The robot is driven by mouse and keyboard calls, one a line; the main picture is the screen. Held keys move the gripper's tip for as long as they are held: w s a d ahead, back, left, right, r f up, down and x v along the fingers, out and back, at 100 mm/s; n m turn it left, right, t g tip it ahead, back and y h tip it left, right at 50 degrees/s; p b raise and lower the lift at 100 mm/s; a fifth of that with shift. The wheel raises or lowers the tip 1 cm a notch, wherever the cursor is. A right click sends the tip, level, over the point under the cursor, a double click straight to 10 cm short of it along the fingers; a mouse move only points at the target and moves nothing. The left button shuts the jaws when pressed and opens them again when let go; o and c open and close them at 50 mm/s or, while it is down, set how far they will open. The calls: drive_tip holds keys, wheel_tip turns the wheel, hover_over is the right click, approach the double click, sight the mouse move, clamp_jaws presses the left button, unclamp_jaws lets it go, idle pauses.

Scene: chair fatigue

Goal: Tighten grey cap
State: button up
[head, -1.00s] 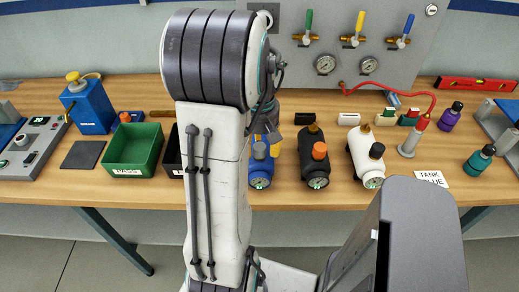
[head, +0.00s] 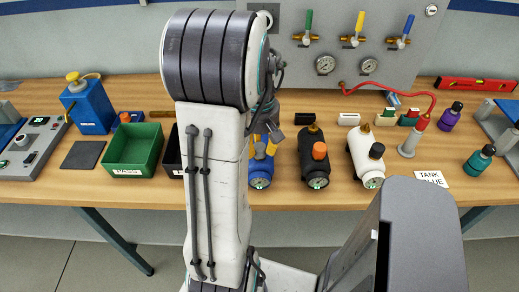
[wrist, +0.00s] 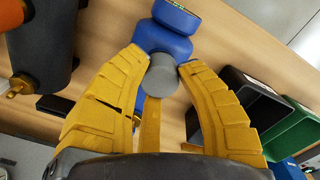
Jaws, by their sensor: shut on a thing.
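A blue tank (head: 261,168) lies on the wooden bench, partly hidden behind my arm; its round gauge face is at the front. In the wrist view the blue tank (wrist: 172,38) shows the grey cap (wrist: 160,78) on its body. My gripper (wrist: 163,63) has its two yellow fingers closed on either side of the cap, with the tips at the cap's tank end. In the head view my gripper (head: 268,142) is over the tank, and the cap is hidden there.
A black tank (head: 308,155) with an orange cap and a white tank (head: 363,152) with a black cap lie to the right. A green bin (head: 131,150) and a black bin (head: 171,160) are to the left. A tank-valve sign (head: 431,178) lies further right.

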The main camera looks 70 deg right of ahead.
drive_tip(key=shift+m, duration=2)
drive_tip(key=shift+c, duration=0.2)
clamp_jaws()
drive_tip(key=shift+f+m, duration=0.1)
drive_tip(key=shift+m, duration=1.9)
drive_tip(key=shift+m, duration=2)
